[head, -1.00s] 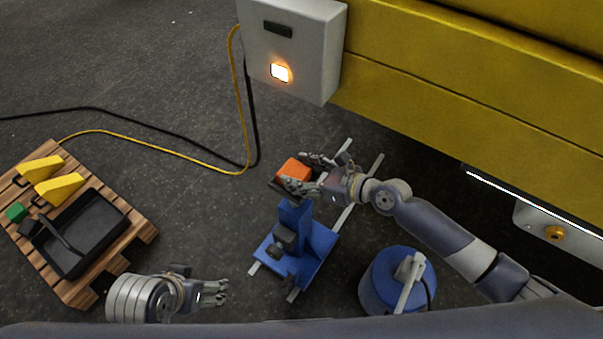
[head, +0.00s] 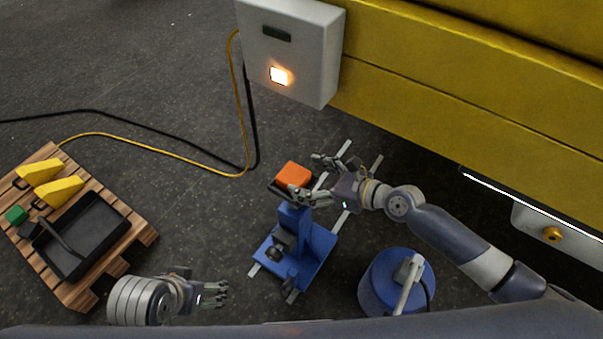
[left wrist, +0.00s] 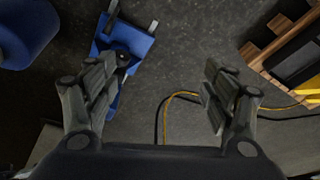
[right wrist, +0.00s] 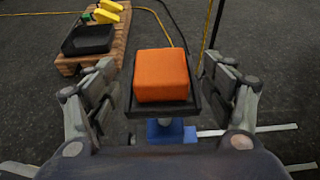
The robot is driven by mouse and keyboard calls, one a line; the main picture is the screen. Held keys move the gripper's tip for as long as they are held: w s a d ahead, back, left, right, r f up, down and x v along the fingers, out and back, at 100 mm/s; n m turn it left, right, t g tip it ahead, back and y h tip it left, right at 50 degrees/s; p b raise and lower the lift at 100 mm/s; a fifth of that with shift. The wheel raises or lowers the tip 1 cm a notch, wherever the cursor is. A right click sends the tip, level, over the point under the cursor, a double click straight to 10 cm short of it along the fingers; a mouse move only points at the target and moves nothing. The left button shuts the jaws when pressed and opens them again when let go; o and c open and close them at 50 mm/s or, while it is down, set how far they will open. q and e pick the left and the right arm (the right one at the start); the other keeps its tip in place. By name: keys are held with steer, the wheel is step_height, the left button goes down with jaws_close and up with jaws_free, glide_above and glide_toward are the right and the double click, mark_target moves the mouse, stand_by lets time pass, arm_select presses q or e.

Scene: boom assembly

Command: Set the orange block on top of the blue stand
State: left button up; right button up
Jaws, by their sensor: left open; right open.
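The orange block (head: 293,174) rests on the dark top plate of the blue stand (head: 314,254), upright and inside the plate's low rim. In the right wrist view the orange block (right wrist: 162,75) sits between my open fingers, apart from both, on the black plate (right wrist: 191,108). My right gripper (head: 312,176) is open just to the right of the block. My left gripper (head: 222,293) is open and empty, low at the left of the stand. The left wrist view shows part of the blue stand (left wrist: 135,44) beyond its fingers.
A wooden pallet (head: 140,236) with a black tray (head: 122,215), yellow wedges (head: 60,190) and a green block (head: 16,214) lies at left. A blue drum (head: 375,290) stands right of the stand. A yellow beam (head: 450,85) and grey box (head: 315,60) are behind. Cables cross the floor.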

steer(key=v, duration=0.8)
steer(key=s+a+f+n+g+h, duration=0.1)
steer(key=s+f+n+h, duration=0.15)
steer(key=s+n, duration=0.45)
steer(key=s+a+f+n+g+h, duration=0.1)
steer(key=s+a+f+n, duration=0.15)
steer(key=n, duration=0.75)
arm_select(q)
steer(key=x, duration=0.4)
steer(key=shift+s+f+p, duration=0.1)
steer(key=shift+p, duration=0.2)
arm_select(e)
steer(key=s+d+f+n+g+h, duration=0.1)
steer(key=s+d+f+n+h, duration=0.2)
steer(key=s+d+n, duration=0.1)
steer(key=s+d+f+n+g+h, duration=0.1)
steer(key=s+d+f+n+h, duration=0.2)
steer(key=d, duration=0.6)
steer(key=s+n+h, duration=0.1)
steer(key=s+n, duration=0.1)
steer(key=n, duration=0.1)
steer(key=shift+s+d+g, duration=0.2)
steer(key=shift+g, duration=0.1)
